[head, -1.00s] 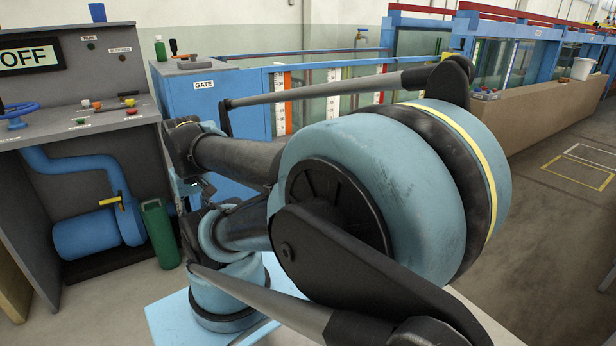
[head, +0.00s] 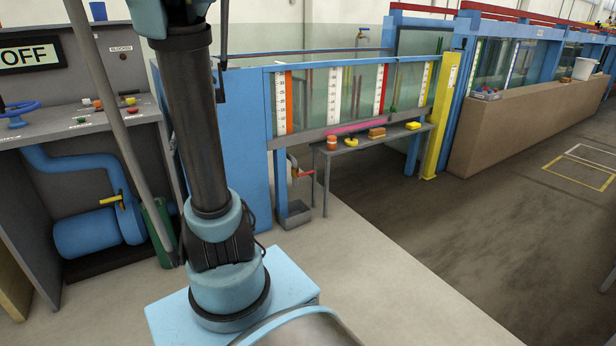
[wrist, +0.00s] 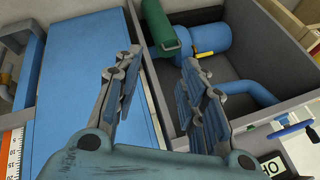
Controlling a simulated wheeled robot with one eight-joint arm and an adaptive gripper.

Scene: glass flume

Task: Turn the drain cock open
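What looks like the drain cock (head: 300,172) is a small red-orange lever on a pipe low on the flume's end, just right of the blue gate cabinet. A grey open box (head: 293,214) stands on the floor below it. The lever's exact angle is too small to tell. In the wrist view my gripper (wrist: 158,88) has its two fingers spread wide with nothing between them. It points toward the blue cabinet and pump bay, apart from the cock.
A grey bench (head: 360,142) with small coloured items stands right of the cock. A yellow post (head: 440,125) stands beyond it. Floor before the bench is clear.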

